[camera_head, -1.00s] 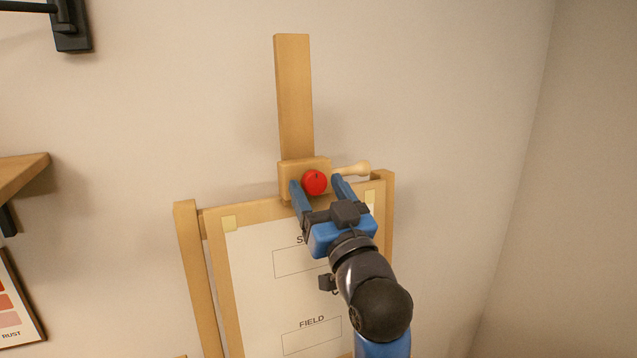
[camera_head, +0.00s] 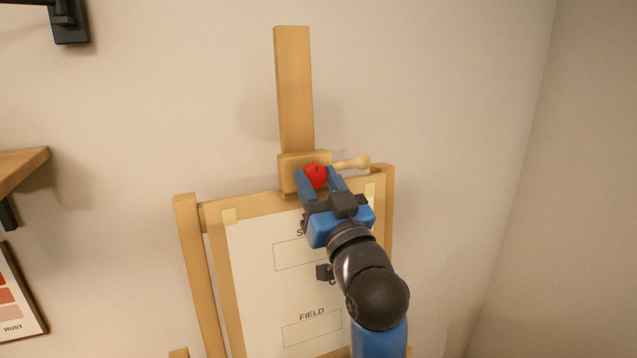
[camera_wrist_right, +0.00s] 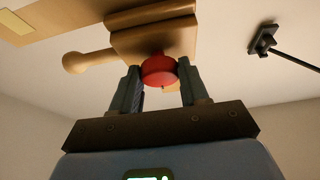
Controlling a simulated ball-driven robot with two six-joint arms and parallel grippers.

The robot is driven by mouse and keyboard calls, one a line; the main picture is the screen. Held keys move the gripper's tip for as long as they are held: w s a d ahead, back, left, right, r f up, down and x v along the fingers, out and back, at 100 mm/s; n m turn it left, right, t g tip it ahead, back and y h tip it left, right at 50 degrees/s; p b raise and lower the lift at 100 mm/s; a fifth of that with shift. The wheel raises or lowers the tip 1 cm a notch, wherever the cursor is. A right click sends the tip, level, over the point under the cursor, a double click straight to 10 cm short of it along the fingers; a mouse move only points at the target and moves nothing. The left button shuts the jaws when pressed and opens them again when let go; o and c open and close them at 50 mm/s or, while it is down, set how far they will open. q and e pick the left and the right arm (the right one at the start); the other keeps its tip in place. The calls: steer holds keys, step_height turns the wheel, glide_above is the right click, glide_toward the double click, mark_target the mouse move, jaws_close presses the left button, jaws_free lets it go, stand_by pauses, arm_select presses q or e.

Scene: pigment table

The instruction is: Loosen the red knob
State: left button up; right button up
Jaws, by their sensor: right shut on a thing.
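The red knob (camera_head: 316,175) is round and sits on the front of the wooden block (camera_head: 290,176) on the easel's upright post. It also shows in the right wrist view (camera_wrist_right: 159,71), between the two fingers and below the block. My right gripper (camera_head: 317,176) is shut on the red knob, with one blue finger on each side of it. The fingers cover the knob's sides in part. My left gripper is in neither view.
A pale wooden peg handle (camera_head: 352,162) sticks out to the right of the block. The easel (camera_head: 186,250) holds a taped sheet (camera_head: 255,290) with labelled boxes below. A wooden shelf (camera_head: 20,170) and a colour chart (camera_head: 12,300) are at the left. The wall at right is clear.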

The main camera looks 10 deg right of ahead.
steer(key=shift+m, duration=0.5)
steer(key=m+h, duration=0.1)
steer(key=m, duration=0.1)
steer(key=m+h, duration=0.2)
steer(key=shift+a+m+h+b, duration=0.2)
steer(key=shift+m+h+b, duration=0.1)
steer(key=m+g+h+b, duration=0.1)
steer(key=m+h, duration=0.1)
steer(key=m, duration=0.2)
steer(key=m+h, duration=0.2)
steer(key=m, duration=0.1)
steer(key=shift+a+r+m+g+b, duration=0.15)
steer(key=shift+m+g+b, duration=0.25)
steer(key=m+g, duration=0.1)
steer(key=m, duration=0.1)
steer(key=m+g+h+b, duration=0.1)
steer(key=m, duration=0.2)
steer(key=shift+r, duration=0.15)
steer(key=shift+r+m+g+b, duration=0.1)
steer(key=shift+m+g+b, duration=0.7)
steer(key=shift+m, duration=1.1)
steer(key=o, duration=1)
steer(key=shift+g+h, duration=0.3)
steer(key=shift+o, duration=0.2)
